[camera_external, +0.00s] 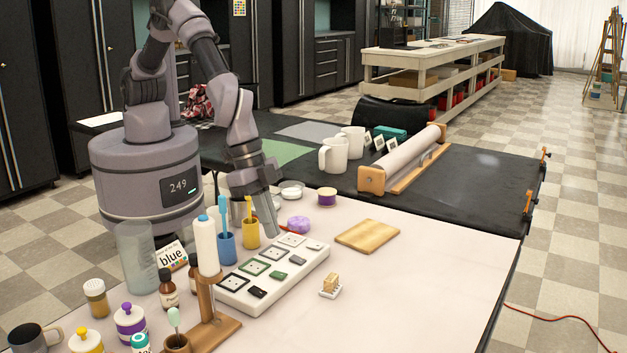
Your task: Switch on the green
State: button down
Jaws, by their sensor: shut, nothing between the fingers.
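A white panel (229,297) lies on the white table, with a row of square framed plates and a row of small rocker-like pieces beside them. The nearest piece (257,292) is black and the farthest (315,246) is pale. A green-framed plate (254,267) shows in the other row. Whether any switch is on or off is too small to tell. My gripper (274,232) is shut and empty, pointing down near the panel's far left end; contact cannot be told.
A yellow cup (251,236) and blue cup (226,248) with brushes stand left of the panel. A purple soap (298,223) lies behind it.

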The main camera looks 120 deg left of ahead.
aim_at(278, 273)
jog(key=x, duration=0.2)
jog(key=b+x, duration=0.1)
jog(key=x, duration=0.1)
jog(key=b+x, duration=0.1)
jog(key=x, duration=0.2)
jog(key=shift+s+f, duration=0.15)
jog(key=shift+s, duration=0.1)
jog(key=shift+w+f+b, duration=0.1)
jog(key=shift+f+b, duration=0.35)
jog(key=shift+f, duration=0.25)
jog(key=shift+w+f, duration=0.1)
jog(key=shift+f, duration=0.15)
jog(key=shift+s+b, duration=0.25)
jog(key=shift+b, duration=0.05)
jog(key=shift+s, duration=0.7)
